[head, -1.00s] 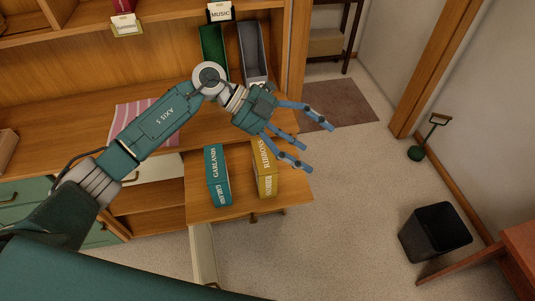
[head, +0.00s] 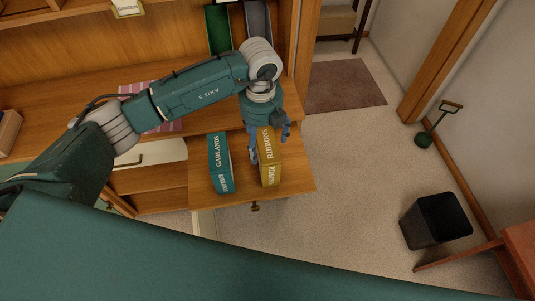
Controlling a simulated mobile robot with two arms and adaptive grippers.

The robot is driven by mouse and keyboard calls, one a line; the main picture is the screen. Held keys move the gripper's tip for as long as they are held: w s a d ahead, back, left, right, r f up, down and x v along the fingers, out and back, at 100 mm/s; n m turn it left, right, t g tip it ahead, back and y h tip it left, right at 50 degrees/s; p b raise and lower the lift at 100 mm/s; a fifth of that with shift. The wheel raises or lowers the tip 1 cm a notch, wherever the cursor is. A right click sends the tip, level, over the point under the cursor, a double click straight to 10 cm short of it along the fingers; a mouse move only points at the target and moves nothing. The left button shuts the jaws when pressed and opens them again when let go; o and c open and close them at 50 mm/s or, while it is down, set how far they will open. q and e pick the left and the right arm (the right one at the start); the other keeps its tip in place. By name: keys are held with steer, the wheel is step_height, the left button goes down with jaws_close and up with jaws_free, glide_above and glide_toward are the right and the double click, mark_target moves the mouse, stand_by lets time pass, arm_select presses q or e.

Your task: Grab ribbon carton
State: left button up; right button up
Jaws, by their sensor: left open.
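The ribbon carton (head: 271,172) is a yellow box lettered RIBBONS. It stands on the wooden pull-out shelf (head: 298,178), to the right of the teal GARLANDS carton (head: 220,163). My left gripper (head: 269,146) is open and points down at the far end of the ribbon carton. One finger shows at the carton's left side, in the gap between the two cartons, and another shows near its upper right edge. Whether the fingers touch the carton cannot be told. My right gripper is not in view.
A green bin (head: 218,30) and a grey bin (head: 257,22) stand on the desk behind my arm. A pink striped cloth (head: 165,125) lies on the desk to the left. A black waste bin (head: 435,220) stands on the floor to the right, with open floor between.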

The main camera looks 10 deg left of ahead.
mark_target(264, 144)
arm_select(q)
steer(key=shift+w+d+f+p, duration=0.15)
steer(key=shift+f+p, duration=0.4)
steer(key=shift+f, duration=1.4)
steer(key=c, duration=2)
